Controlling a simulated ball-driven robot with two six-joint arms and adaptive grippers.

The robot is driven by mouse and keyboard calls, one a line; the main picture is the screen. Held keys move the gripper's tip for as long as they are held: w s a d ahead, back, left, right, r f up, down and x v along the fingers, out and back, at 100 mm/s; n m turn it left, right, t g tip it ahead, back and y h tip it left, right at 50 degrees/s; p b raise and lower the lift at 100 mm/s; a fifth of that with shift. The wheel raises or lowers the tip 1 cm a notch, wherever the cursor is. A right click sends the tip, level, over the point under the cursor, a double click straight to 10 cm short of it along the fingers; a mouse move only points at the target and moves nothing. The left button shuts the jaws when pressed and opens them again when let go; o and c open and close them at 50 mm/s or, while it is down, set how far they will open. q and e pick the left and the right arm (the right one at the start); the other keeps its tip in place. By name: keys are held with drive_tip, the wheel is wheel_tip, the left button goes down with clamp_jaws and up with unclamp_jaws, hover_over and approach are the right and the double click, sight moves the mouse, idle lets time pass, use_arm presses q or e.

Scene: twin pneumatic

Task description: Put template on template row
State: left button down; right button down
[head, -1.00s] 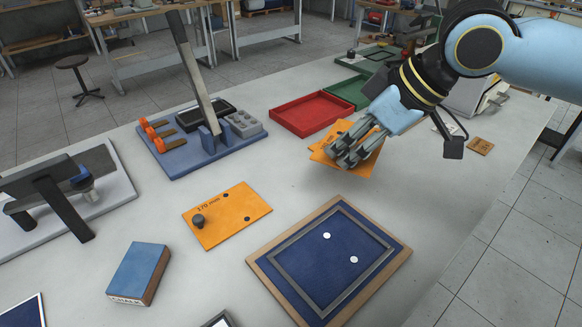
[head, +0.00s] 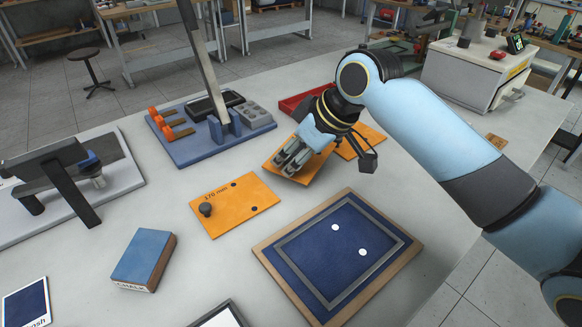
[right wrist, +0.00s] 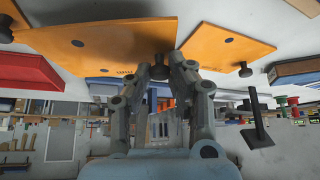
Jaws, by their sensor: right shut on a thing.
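My right gripper (head: 291,160) is shut on the dark knob (right wrist: 158,71) of an orange template (head: 311,167). The held template also shows at the left in the right wrist view (right wrist: 100,45). I cannot tell whether it touches the table. A second orange template (head: 232,191), marked 170 mm and with a dark knob, lies to its left on the table. A third orange template (head: 368,138) shows partly behind my right gripper and wrist. My left gripper is not in view.
A framed dark blue board (head: 340,265) lies in front. A blue tool stand (head: 205,146) with a tall upright bar is behind the 170 mm template. A red tray (head: 289,104) is behind my gripper. A blue chalk box (head: 143,258) stands front left. Grey table shows between them.

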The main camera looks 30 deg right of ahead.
drive_tip(key=shift+f, duration=1.4)
drive_tip(key=shift+f, duration=0.1)
drive_tip(key=c, duration=1.2)
unclamp_jaws()
drive_tip(key=shift+d+r, duration=0.1)
drive_tip(key=shift+r, duration=0.1)
drive_tip(key=p+v, duration=0.1)
drive_tip(key=v, duration=1.1)
drive_tip(key=shift+f, duration=0.1)
drive_tip(key=shift+s, duration=0.1)
